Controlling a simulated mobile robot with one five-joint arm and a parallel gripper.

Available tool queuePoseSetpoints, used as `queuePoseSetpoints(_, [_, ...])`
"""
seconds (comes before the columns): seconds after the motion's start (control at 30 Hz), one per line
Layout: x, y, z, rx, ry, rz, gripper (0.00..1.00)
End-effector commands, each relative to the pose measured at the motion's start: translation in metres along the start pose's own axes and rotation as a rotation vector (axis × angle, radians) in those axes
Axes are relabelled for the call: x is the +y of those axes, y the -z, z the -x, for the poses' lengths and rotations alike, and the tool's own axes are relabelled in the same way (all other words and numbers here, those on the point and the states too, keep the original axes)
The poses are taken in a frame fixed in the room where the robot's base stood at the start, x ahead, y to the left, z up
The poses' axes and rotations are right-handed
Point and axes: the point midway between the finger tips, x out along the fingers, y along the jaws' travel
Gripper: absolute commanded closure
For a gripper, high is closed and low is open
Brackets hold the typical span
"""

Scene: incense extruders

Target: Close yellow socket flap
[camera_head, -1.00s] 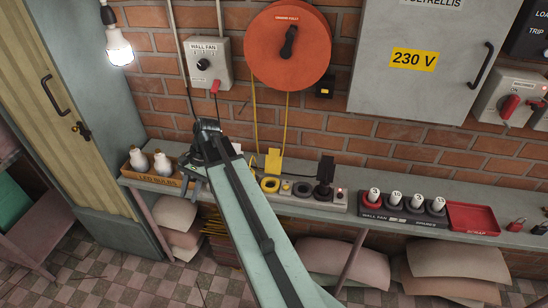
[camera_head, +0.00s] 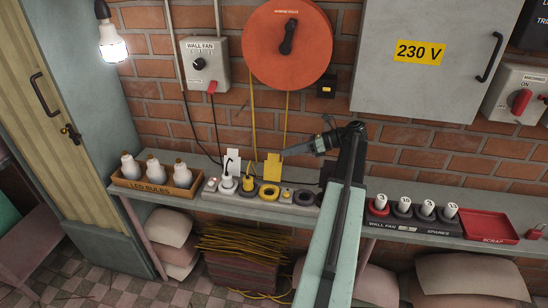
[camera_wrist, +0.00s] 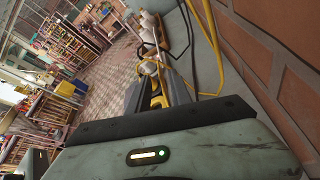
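The yellow socket (camera_head: 269,194) sits on the grey power strip on the shelf, with its ring-shaped opening uncovered. Its yellow flap (camera_head: 272,168) stands upright behind it. My gripper (camera_head: 286,153) is just right of the flap's upper part, pointing left; whether it touches is unclear. In the wrist view, my gripper's two fingers (camera_wrist: 155,88) are apart, with yellow (camera_wrist: 158,98) showing in the gap beyond them. A yellow plug (camera_head: 248,185) and a white plug (camera_head: 228,185) sit in the strip left of the yellow socket. A white flap (camera_head: 232,162) stands behind the white plug.
A box of LED bulbs (camera_head: 155,185) stands left of the strip. A dark socket (camera_head: 304,198) is right of the yellow one. A fan spares tray (camera_head: 400,224) and red scrap tray (camera_head: 487,227) lie further right. Yellow cords hang from the orange reel (camera_head: 262,50) behind the flap.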

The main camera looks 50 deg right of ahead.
Motion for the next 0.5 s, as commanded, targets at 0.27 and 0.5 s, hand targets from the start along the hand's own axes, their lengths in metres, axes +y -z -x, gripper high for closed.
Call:
queuePoseSetpoints(0.27, [0.000,0.003,-0.053,0.001,-0.003,0.002,0.75])
queuePoseSetpoints(0.5, [0.000,0.000,-0.066,0.001,-0.002,0.001,0.75])
